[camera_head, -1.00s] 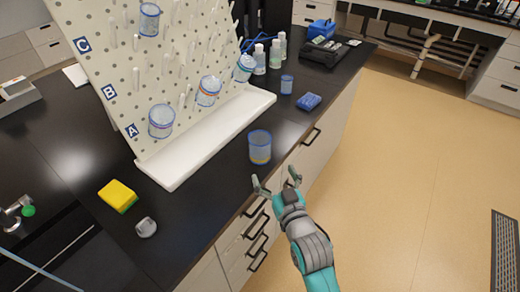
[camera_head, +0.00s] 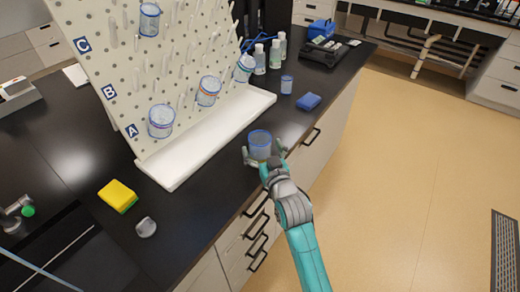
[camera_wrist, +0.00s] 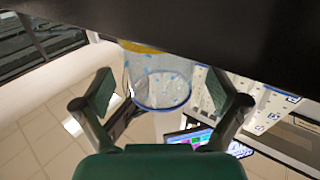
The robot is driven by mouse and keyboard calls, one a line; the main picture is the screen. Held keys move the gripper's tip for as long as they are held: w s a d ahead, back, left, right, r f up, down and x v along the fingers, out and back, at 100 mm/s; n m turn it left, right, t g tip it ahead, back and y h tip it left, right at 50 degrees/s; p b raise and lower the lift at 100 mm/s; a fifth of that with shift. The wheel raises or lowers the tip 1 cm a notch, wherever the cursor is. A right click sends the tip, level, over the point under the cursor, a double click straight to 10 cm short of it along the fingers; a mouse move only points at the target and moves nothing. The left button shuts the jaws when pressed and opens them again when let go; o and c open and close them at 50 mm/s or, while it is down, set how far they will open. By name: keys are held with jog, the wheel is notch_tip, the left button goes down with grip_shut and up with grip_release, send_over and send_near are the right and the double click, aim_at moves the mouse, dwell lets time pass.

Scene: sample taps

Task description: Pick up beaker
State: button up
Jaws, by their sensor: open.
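The beaker (camera_head: 260,143) stands upright on the black bench near its front edge. It is clear with a blue rim and a yellowish band low down. My gripper (camera_head: 264,153) is open at the beaker, with one finger on each side of it. In the wrist view, which looks upside down, the beaker (camera_wrist: 160,78) shows ahead between the two open fingers of my gripper (camera_wrist: 166,95). Gaps show between the beaker and both fingers, so it is not gripped.
A white pegboard rack (camera_head: 160,75) holding several beakers stands behind, with a white tray (camera_head: 207,138) at its foot. A yellow sponge (camera_head: 118,195) and a grey knob-like item (camera_head: 146,227) lie left.

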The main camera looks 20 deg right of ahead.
jog(key=shift+w, duration=0.85)
jog(key=c, duration=1.2)
jog(key=shift+o, duration=0.2)
notch_tip(320, 180, up, 10)
jog(key=o, duration=0.5)
jog(key=c, duration=0.6)
